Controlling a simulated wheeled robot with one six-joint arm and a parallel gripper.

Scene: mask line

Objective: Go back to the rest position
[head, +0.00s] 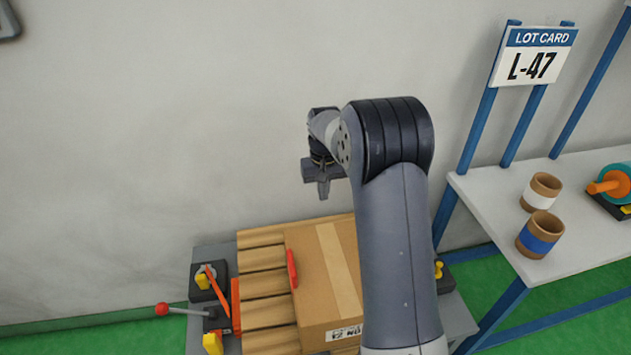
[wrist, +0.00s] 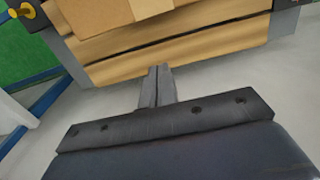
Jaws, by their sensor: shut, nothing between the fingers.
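My gripper (head: 323,190) hangs in the air in the head view, pointing down, above and behind the cardboard box (head: 312,270). Its fingers are together with nothing between them. In the wrist view my gripper (wrist: 158,75) shows with its two fingers side by side, and the box (wrist: 120,12) is at the top edge. My arm stands in front of the right part of the box in the head view and hides it.
The box lies on a wooden slatted surface (head: 262,285). A red-knobbed lever (head: 163,309) and clamps flank it. At right a white table (head: 490,200) carries two banded cups (head: 541,234) and a tape roll (head: 618,180). A lot card (head: 533,62) reads L-47.

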